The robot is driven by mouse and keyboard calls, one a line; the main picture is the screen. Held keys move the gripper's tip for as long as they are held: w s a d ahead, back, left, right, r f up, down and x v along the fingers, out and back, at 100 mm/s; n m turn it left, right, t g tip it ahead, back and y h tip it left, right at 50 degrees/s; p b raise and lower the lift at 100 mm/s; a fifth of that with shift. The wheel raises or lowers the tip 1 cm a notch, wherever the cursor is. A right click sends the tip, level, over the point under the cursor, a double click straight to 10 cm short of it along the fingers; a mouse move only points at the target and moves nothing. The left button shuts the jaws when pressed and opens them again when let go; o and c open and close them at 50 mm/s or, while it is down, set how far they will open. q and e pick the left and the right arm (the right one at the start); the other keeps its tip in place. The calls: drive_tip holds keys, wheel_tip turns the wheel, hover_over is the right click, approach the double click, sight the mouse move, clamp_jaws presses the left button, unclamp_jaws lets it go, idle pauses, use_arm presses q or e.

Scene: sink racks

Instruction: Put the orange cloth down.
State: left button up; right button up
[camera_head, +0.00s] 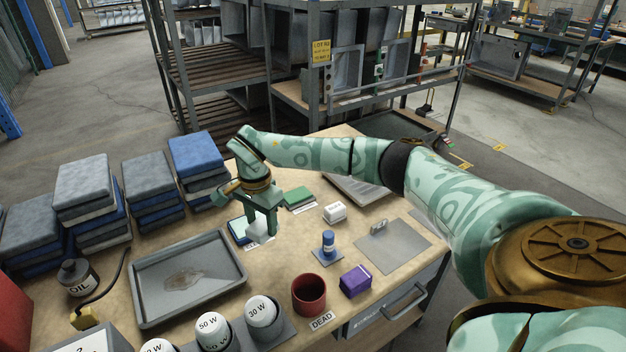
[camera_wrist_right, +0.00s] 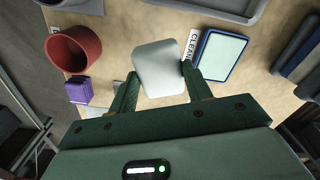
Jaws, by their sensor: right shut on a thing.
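I see no orange cloth in either view. My right gripper (camera_head: 262,222) is shut on a smooth white block with rounded corners (camera_head: 260,236), just above or on the tabletop; I cannot tell which. In the right wrist view the white block (camera_wrist_right: 158,68) sits between the two green fingers of the gripper (camera_wrist_right: 160,82). A blue-rimmed pad with a pale green top (camera_wrist_right: 220,55) lies right beside it, with a "CLEAN" label (camera_wrist_right: 191,45) near the block. The pad is partly hidden behind the gripper in the head view (camera_head: 238,229). My left gripper is not in view.
A grey tray with a brown stain (camera_head: 150,283) lies left of the gripper. A red cup (camera_head: 309,296), purple block (camera_head: 355,281), blue bottle (camera_head: 328,245), white box (camera_head: 335,212) and green pad (camera_head: 299,199) stand around. Stacked blue and grey cloths (camera_head: 85,178) line the left edge.

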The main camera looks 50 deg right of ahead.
drive_tip(key=shift+s+d+f+b, duration=0.2)
drive_tip(key=shift+s+f+b, duration=0.15)
drive_tip(key=shift+s+f, duration=0.6)
wheel_tip(320, 180, down, 4)
drive_tip(key=shift+w+r+b, duration=0.15)
drive_tip(key=shift+b, duration=0.55)
wheel_tip(320, 180, down, 5)
drive_tip(key=shift+r+b, duration=0.1)
drive_tip(key=shift+b, duration=0.75)
drive_tip(key=shift+r, duration=0.15)
drive_tip(key=o, duration=0.9)
